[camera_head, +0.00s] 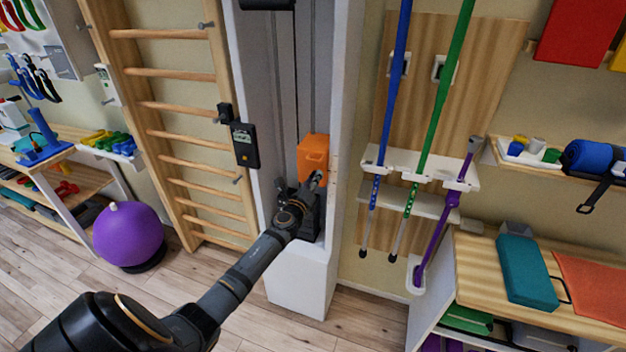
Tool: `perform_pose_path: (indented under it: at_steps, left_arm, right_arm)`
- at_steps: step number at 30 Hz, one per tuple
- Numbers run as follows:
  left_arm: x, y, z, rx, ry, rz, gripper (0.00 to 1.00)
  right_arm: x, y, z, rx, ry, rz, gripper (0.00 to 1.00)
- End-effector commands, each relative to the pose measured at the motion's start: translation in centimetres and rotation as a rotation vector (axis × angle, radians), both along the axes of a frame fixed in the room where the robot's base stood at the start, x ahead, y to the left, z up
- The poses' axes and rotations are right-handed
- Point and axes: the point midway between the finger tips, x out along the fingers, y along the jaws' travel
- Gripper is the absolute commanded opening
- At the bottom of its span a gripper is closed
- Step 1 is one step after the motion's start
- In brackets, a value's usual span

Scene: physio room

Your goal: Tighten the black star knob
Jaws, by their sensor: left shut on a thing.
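My left arm reaches from the bottom left up to the white machine column. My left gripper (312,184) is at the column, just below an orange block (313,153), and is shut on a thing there. The black star knob cannot be made out clearly, as the dark gripper covers that spot; the grip is where the knob appears to be. My right gripper is not in view.
Wooden wall bars (190,142) with a hanging black device (244,146) stand left of the column. A purple ball (128,234) is on the floor. Blue and green poles (442,88) hang in a rack to the right. A wooden shelf (480,262) stands at the lower right.

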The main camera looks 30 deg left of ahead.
Motion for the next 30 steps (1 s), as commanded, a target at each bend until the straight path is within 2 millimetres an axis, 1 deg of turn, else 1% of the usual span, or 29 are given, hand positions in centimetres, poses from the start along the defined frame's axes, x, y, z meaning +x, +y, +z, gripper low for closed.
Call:
perform_pose_path:
  at_steps: [30]
  left_arm:
    - [-0.1, 0.0, -0.2, 0.934, 0.229, -0.002, 0.02]
  right_arm:
    - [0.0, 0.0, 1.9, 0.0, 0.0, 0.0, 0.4]
